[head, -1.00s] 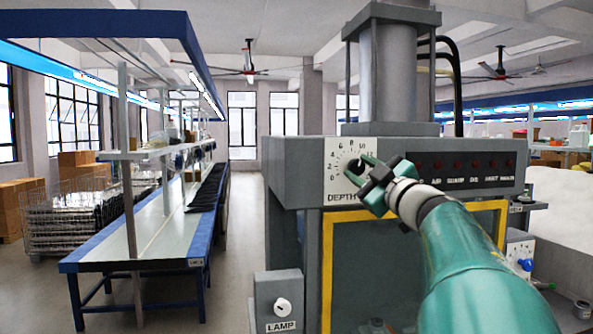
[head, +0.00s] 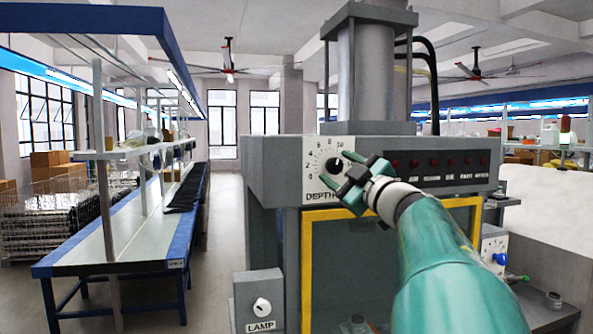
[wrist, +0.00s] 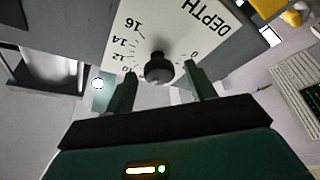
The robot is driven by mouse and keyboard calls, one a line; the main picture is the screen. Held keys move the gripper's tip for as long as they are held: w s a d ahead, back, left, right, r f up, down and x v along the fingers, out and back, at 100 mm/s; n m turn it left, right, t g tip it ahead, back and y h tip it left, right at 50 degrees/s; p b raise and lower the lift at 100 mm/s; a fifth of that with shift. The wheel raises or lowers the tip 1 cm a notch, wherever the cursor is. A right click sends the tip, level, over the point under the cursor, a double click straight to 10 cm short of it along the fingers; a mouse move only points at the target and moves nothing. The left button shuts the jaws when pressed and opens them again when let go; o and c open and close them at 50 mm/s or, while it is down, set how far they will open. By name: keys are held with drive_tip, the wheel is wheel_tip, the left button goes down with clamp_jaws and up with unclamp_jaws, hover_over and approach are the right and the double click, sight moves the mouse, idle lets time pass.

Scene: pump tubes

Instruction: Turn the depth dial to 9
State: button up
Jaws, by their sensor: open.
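The depth dial is a round black knob (head: 336,167) on a white plate marked DEPTH, on the upper front of the grey machine. Printed numbers ring the knob; a small light mark shows on its upper right in the head view, but I cannot tell its exact number. My gripper (head: 341,175) is open in front of the dial, covering the plate's right side. In the wrist view the knob (wrist: 158,70) lies between my spread fingers (wrist: 160,84), with gaps on both sides. Numbers 10 to 16 and a 0 show there.
A row of red indicators (head: 450,164) sits right of the dial. A LAMP knob (head: 262,307) is at the lower left and a yellow-framed window (head: 308,270) below the dial. A blue-edged workbench (head: 110,240) stands to the left, with clear floor between.

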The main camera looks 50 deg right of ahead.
drive_tip(key=v, duration=1.4)
